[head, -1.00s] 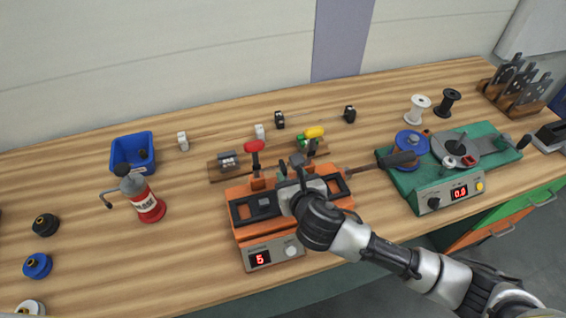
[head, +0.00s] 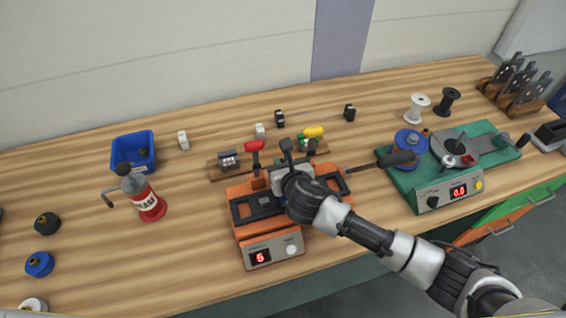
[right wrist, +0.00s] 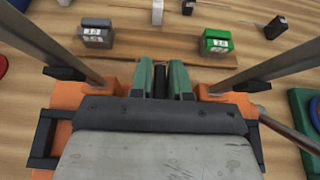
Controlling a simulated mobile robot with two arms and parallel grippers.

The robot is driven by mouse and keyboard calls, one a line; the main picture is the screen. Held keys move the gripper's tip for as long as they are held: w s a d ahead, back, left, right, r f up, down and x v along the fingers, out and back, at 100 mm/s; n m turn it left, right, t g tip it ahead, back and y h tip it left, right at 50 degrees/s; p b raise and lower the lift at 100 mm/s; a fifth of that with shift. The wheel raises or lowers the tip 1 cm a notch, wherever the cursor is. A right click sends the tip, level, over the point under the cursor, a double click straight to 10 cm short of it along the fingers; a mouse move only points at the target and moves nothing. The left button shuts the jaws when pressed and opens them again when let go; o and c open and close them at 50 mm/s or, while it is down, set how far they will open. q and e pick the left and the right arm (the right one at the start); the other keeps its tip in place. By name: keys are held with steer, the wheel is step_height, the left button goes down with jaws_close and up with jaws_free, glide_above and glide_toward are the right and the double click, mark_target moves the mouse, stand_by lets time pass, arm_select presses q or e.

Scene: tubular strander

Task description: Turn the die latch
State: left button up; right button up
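My right gripper (head: 289,178) is over the middle of the orange machine (head: 273,238), close to its red-handled lever (head: 255,147). Its fingertips do not show clearly in the head view. In the right wrist view a broad grey and black body fills the bottom. Ahead of it stand two green pieces with a narrow dark piece between them. I cannot tell which part is the die latch, or whether my fingers touch it. Two metal bars run outward to the left and right there. My left gripper is not in view.
A yellow-handled lever (head: 314,132) stands close to the gripper. Behind are small blocks, including a green one (right wrist: 217,42) and a grey one (right wrist: 95,33). A green spooling machine (head: 449,192) is to the right. A red grease can (head: 149,205) and blue bin (head: 120,160) are left.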

jaws_close()
steer(key=shift+a+r+m+h+p, duration=0.1)
steer(key=shift+m+h+p, duration=0.55)
steer(key=shift+m+h, duration=0.2)
steer(key=shift+m+t+h, duration=0.3)
steer(key=shift+m+h, duration=0.35)
steer(key=shift+h, duration=0.2)
steer(key=shift+o, duration=2.3)
jaws_free()
steer(key=v, duration=1)
steer(key=shift+s+b, duration=0.4)
steer(key=shift+s, duration=0.05)
